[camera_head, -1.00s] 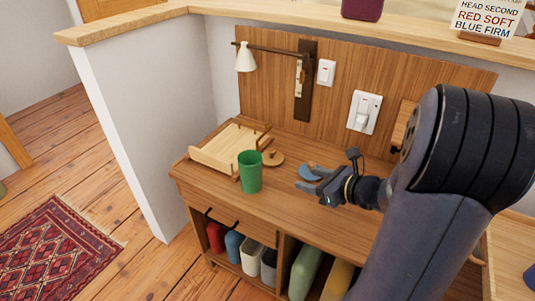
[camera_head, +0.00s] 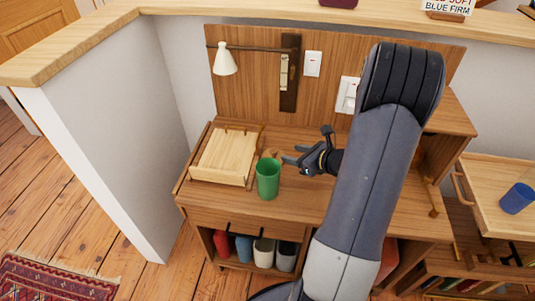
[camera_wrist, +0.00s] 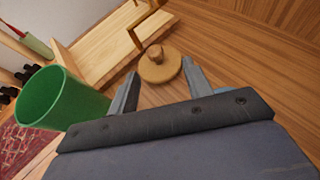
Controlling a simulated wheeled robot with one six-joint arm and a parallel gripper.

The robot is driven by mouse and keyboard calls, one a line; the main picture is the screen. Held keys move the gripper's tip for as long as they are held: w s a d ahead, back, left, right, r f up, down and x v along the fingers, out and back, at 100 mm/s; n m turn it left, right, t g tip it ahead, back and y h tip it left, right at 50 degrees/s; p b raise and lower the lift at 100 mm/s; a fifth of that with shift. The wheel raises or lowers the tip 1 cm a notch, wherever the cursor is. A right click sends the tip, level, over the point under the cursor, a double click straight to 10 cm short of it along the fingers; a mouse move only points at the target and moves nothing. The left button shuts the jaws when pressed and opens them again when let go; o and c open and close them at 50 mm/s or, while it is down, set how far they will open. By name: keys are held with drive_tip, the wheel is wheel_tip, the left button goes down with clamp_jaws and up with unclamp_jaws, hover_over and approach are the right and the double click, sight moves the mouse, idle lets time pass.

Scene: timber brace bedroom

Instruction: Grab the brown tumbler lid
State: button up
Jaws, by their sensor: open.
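The brown tumbler lid (camera_wrist: 160,65) is a round disc with a knob on top. It lies on the wooden desk top just ahead of my fingers in the wrist view. In the head view the lid (camera_head: 269,154) is small and partly hidden behind the green tumbler. My gripper (camera_wrist: 166,82) is open and empty, its two fingers apart, with the lid lying a little beyond and between the tips. In the head view my gripper (camera_head: 287,156) is low over the desk, to the right of the lid.
A green tumbler (camera_head: 268,180) stands close in front of the lid, left of my gripper in the wrist view. A light wooden tray (camera_head: 224,157) lies left of the lid. A wooden back panel with a lamp (camera_head: 225,59) and switches rises behind.

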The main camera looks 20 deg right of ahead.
sight(276, 151)
drive_tip(key=x, duration=0.3)
drive_tip(key=shift+w+a+f, duration=0.15)
drive_tip(key=shift+w, duration=0.1)
drive_tip(key=shift+a+b+x, duration=0.2)
drive_tip(key=shift+b+x, duration=0.1)
drive_tip(key=shift+x, duration=1.05)
drive_tip(key=shift+a+b+x, duration=0.15)
drive_tip(key=shift+b+x, duration=0.1)
drive_tip(key=shift+x, duration=1.15)
drive_tip(key=shift+s, duration=0.15)
drive_tip(key=c, duration=1)
